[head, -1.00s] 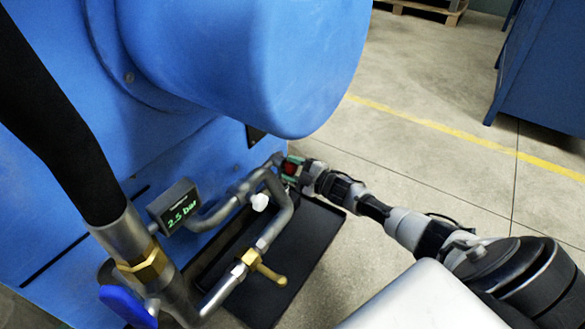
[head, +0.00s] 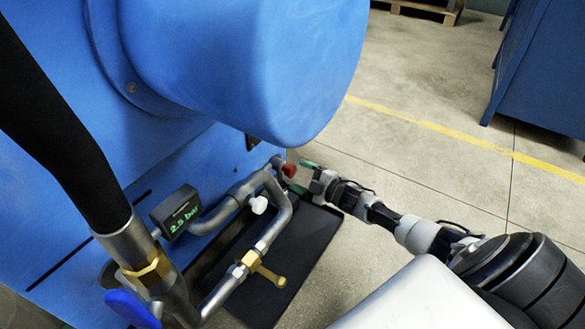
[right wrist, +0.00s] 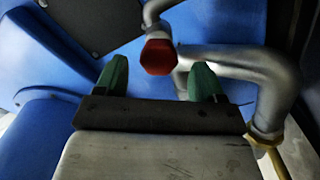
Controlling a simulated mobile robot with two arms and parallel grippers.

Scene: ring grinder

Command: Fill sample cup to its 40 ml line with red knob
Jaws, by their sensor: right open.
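The red knob (head: 289,170) sits on the pipework at the far end of the pipe, beside the blue machine. It also shows in the right wrist view (right wrist: 158,56), just beyond the fingertips and between them. My right gripper (head: 302,178) is open, its green-tipped fingers apart and clear of the knob. In the right wrist view the open gripper (right wrist: 153,78) holds nothing. No sample cup shows in these frames. My left gripper is not in view.
A pressure display (head: 175,211) is on the pipe. A white knob (head: 259,205), a brass handle (head: 268,275) and a blue lever (head: 131,309) sit along the pipework. A black tray (head: 312,235) lies below. The machine's blue body (head: 240,70) overhangs.

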